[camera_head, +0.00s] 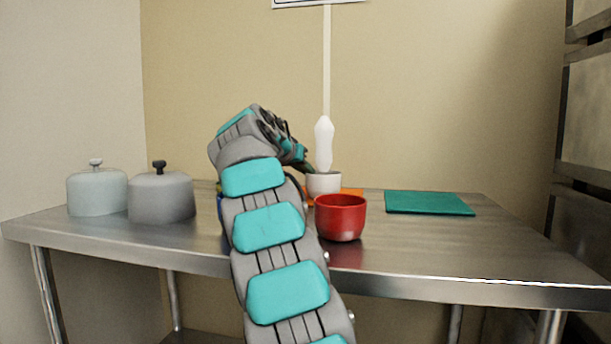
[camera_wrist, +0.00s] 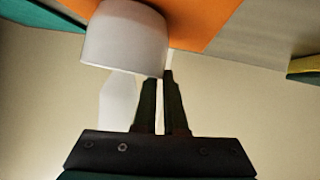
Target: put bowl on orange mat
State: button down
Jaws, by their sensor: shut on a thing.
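A white bowl (camera_head: 324,184) is upright at the back middle of the table, over the orange mat (camera_head: 351,191). In the wrist view the bowl (camera_wrist: 125,38) overlaps the orange mat (camera_wrist: 205,20). I cannot tell whether its base touches the mat. My gripper (camera_wrist: 161,78) is shut on the bowl's rim, with the two fingers close together. In the head view my gripper (camera_head: 304,163) is at the bowl's left side, partly hidden by my arm.
A red bowl (camera_head: 341,218) stands in front of the mat. A teal mat (camera_head: 430,203) lies at right. Two lidded pots, light (camera_head: 97,193) and grey (camera_head: 161,198), stand at left. A white upright object (camera_head: 323,145) shows behind the bowl. The front right tabletop is clear.

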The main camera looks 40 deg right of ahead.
jog(key=shift+f, duration=0.15)
jog(key=c, duration=1)
grip_release()
jog(key=shift+r, duration=0.3)
jog(key=v, duration=1.2)
